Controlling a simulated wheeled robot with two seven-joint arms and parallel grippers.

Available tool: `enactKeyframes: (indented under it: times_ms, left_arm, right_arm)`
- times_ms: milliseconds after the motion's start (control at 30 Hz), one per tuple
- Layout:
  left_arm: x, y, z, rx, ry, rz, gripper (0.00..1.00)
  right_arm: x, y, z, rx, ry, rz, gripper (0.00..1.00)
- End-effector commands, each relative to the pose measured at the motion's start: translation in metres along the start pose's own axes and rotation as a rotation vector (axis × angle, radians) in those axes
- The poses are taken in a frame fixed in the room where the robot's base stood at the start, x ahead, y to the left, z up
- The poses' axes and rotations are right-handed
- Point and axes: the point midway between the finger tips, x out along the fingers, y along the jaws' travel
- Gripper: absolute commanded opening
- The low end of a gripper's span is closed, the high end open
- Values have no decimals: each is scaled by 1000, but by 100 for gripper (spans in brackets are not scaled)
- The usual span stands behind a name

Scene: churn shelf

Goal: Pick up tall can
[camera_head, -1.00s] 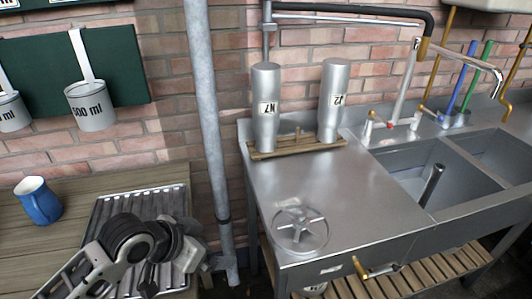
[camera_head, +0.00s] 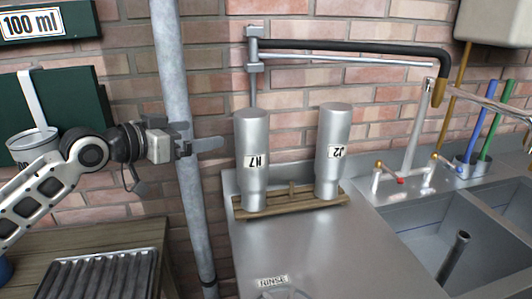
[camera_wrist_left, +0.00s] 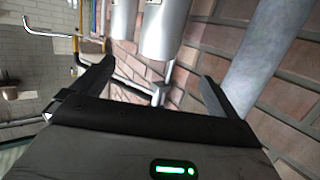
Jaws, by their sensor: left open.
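Two tall silver metal cans stand side by side on a wooden rack (camera_head: 290,207), with their narrower ends down. The left can (camera_head: 250,135) has a label reading N7, and the right can (camera_head: 331,130) has a label reading J2. I cannot tell which one is the tall can. My left gripper (camera_head: 203,138) is open and empty, raised to the left of the N7 can and apart from it. In the left wrist view, metal cylinders (camera_wrist_left: 165,25) show beyond the open fingers (camera_wrist_left: 157,78). My right gripper is not in view.
A grey vertical pipe (camera_head: 178,100) runs behind my left gripper. A swing arm with a black hose (camera_head: 370,48) crosses above the cans. The steel counter (camera_head: 310,245) is clear in front of them, with a sink (camera_head: 425,225) at right. A ribbed tray (camera_head: 100,275) lies lower left.

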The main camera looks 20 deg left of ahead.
Motion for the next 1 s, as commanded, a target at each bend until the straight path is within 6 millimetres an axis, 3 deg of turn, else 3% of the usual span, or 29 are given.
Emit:
enactKeyframes:
  times_ms: [33, 100, 467, 667, 1000]
  left_arm:
    - [4, 0, 18, 0, -1, 1, 99]
    - [6, 0, 30, 0, -2, 1, 99]
    - [15, 0, 75, 0, -4, 0, 99]
    - [26, -1, 73, -3, 0, -1, 99]
    - [81, 0, 71, -7, 2, 0, 99]
  right_arm:
    - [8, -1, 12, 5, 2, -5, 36]
    - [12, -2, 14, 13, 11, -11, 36]
    - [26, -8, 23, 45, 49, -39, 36]
    - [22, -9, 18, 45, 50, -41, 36]
    - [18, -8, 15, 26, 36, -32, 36]
